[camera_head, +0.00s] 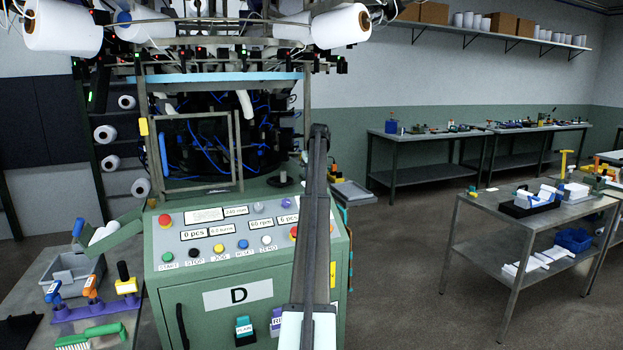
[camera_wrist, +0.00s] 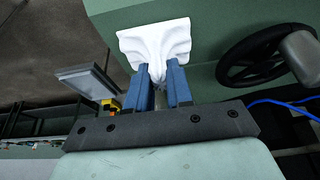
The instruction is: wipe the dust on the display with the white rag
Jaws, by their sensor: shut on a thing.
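My gripper (camera_wrist: 159,78) has blue fingers, shut on the white rag (camera_wrist: 152,40) in the wrist view. The rag is pinched at one end and spreads out beyond the fingertips, in front of a green surface. I cannot tell whether it touches that surface. In the head view my arm stands in front of the panel's right side, and gripper and rag cannot be made out. Dust cannot be made out.
Coloured buttons line the panel, with a red knob (camera_head: 165,220) at its left. A black handwheel (camera_wrist: 262,58) is at the right in the wrist view, and a grey tray (camera_wrist: 93,84) at the left. A metal table (camera_head: 535,228) stands at the right; floor before it is clear.

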